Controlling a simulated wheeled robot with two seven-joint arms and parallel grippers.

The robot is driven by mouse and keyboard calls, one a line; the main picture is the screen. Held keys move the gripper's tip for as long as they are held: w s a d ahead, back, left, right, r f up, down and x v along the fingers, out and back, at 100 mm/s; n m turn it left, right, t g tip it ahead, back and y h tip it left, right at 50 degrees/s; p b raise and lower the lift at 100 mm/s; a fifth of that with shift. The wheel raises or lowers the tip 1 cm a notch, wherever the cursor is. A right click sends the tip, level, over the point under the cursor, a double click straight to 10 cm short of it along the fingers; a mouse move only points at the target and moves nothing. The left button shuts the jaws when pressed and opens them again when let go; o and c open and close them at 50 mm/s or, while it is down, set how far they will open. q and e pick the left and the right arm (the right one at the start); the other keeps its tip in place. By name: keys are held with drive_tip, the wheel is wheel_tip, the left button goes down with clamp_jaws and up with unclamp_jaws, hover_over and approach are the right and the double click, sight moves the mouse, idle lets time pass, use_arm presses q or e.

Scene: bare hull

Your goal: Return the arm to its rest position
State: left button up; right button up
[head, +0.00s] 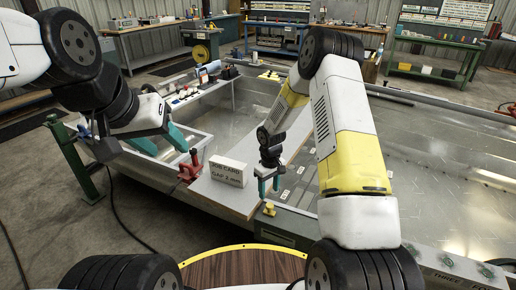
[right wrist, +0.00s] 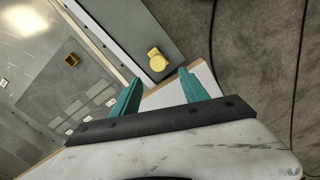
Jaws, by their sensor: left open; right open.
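My right arm reaches forward over the bench in the head view. My right gripper (head: 269,184) points down with its teal fingers apart and nothing between them. It hovers above a small yellow knob-like piece (head: 269,208) on the near grey ledge. In the right wrist view the fingers of my right gripper (right wrist: 159,78) are spread, and the yellow piece (right wrist: 157,60) shows beyond their tips, apart from them. My left gripper (head: 162,142) is open and empty, held out over the tray at the left.
A green post (head: 70,158) stands at the left. The metal hull floor (head: 430,170) lies right of my right arm. Workbenches line the back.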

drive_tip(key=s+d+r+m+t, duration=0.1)
drive_tip(key=s+d+r, duration=0.15)
drive_tip(key=r, duration=1.05)
drive_tip(key=s+d+r+m+t, duration=0.15)
drive_tip(key=s+r, duration=0.25)
drive_tip(key=r, duration=0.9)
drive_tip(key=s+r+m+t+y, duration=0.1)
drive_tip(key=s+r+t, duration=0.1)
drive_tip(key=s+r, duration=0.4)
drive_tip(key=s+r+m+t+y, duration=0.1)
drive_tip(key=s+r, duration=0.6)
drive_tip(key=s, duration=0.7)
drive_tip(key=shift+r+m+t, duration=0.25)
drive_tip(key=shift+m+t, duration=0.1)
drive_tip(key=shift+m, duration=0.4)
drive_tip(key=shift+s, duration=0.1)
